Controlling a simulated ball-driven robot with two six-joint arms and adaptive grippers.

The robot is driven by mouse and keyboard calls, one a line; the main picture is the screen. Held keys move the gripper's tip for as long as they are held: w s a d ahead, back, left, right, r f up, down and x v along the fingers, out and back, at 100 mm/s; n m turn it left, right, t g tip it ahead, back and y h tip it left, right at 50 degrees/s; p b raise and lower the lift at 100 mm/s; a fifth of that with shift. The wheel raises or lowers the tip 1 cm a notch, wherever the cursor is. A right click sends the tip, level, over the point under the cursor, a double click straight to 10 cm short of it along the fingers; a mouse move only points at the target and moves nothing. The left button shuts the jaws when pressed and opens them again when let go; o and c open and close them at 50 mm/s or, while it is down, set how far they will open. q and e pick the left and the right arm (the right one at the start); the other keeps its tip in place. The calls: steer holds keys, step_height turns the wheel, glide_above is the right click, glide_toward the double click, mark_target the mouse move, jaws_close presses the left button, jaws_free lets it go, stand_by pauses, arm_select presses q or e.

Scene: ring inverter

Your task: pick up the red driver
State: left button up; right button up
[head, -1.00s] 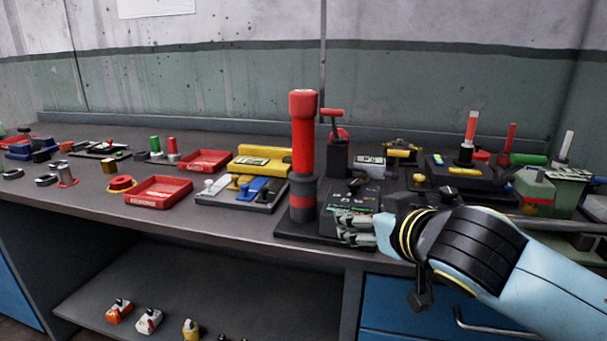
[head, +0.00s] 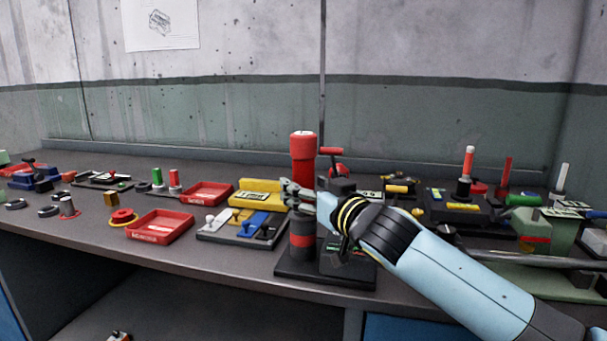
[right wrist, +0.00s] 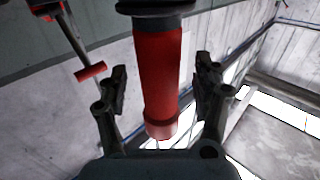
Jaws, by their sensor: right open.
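The red driver (head: 303,152) is a thick red cylinder standing upright in a dark ringed holder (head: 301,236) on a black base near the bench's front edge. My right gripper (head: 298,196) is in front of the driver's lower part in the head view and hides some of it. In the right wrist view the driver (right wrist: 160,82) lies between the two open fingers (right wrist: 160,88), with a visible gap on each side. My left gripper is not in view.
Red trays (head: 158,228) and a grey block with blue and yellow parts (head: 240,224) lie left of the driver. A red T-handle (head: 333,160) stands just behind it on the right. Several devices crowd the right side.

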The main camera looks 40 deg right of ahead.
steer(key=shift+w, duration=0.85)
jaws_close()
steer(key=shift+r, duration=0.15)
